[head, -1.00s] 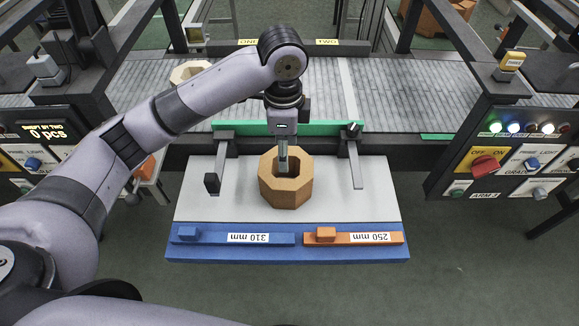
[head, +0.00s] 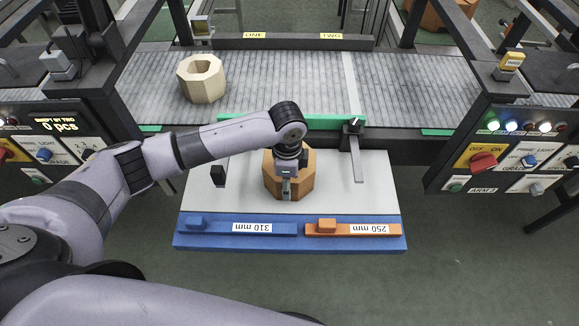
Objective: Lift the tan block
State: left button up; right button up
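A tan-brown octagonal block (head: 306,174) with a hole through its middle stands on the white board. A paler, cream-tan octagonal block (head: 202,86) of the same hollow shape stands on the conveyor at the upper left. My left gripper (head: 287,190) points down at the near side of the tan-brown block and hides part of its top and near wall. Its fingers overlap the block in the picture; I cannot tell whether they grip it. My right gripper is not in view.
The white board (head: 365,200) carries a blue slide marked 310 mm (head: 215,229) and an orange slide marked 250 mm (head: 385,230) along its front. Dark brackets, one at the right (head: 355,160), flank the block. A green strip (head: 240,117) edges the conveyor (head: 290,85).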

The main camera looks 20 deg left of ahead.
pick_arm(q)
jog(key=shift+f, duration=1)
grip_shut()
jog(key=shift+w+r, duration=0.15)
jog(key=shift+w, duration=0.05)
dwell(0.3)
